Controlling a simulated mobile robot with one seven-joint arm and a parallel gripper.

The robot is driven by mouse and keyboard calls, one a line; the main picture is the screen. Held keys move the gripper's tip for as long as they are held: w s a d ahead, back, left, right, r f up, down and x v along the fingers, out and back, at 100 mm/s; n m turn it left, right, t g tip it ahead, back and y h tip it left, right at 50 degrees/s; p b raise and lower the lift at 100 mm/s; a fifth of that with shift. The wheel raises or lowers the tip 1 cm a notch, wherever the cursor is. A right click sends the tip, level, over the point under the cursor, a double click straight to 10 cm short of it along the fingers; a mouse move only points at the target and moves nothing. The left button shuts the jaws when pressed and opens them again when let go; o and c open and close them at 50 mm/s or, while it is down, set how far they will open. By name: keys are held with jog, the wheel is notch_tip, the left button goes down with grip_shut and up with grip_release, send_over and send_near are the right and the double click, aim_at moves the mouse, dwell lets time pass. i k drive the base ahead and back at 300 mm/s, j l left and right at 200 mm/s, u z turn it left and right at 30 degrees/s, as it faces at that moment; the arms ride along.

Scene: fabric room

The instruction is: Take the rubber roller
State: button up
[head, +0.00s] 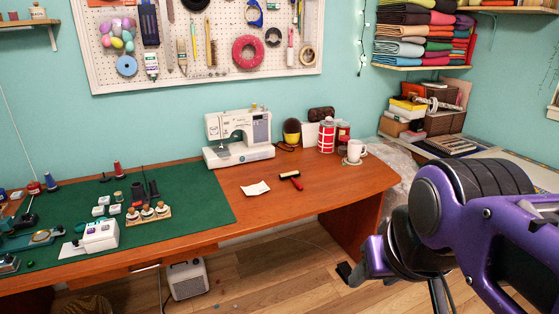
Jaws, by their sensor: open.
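The rubber roller (290,179), a small red and black hand tool, lies on the bare brown part of the wooden desk (330,190). It lies in front of the sewing machine, to the right of a white piece of paper. My gripper (368,268) is at the lower right, at the end of my purple arm, in front of the desk's right end. It is well apart from the roller and open. Its fingertips are partly hidden by my own arm.
A white sewing machine (238,137) stands behind the roller. A red tin (327,135) and a white mug (355,150) stand at the back right. White paper (255,188) lies left of the roller. A green cutting mat (180,225) with several small items covers the left.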

aim_at(299, 186)
jog(key=i, duration=1.2)
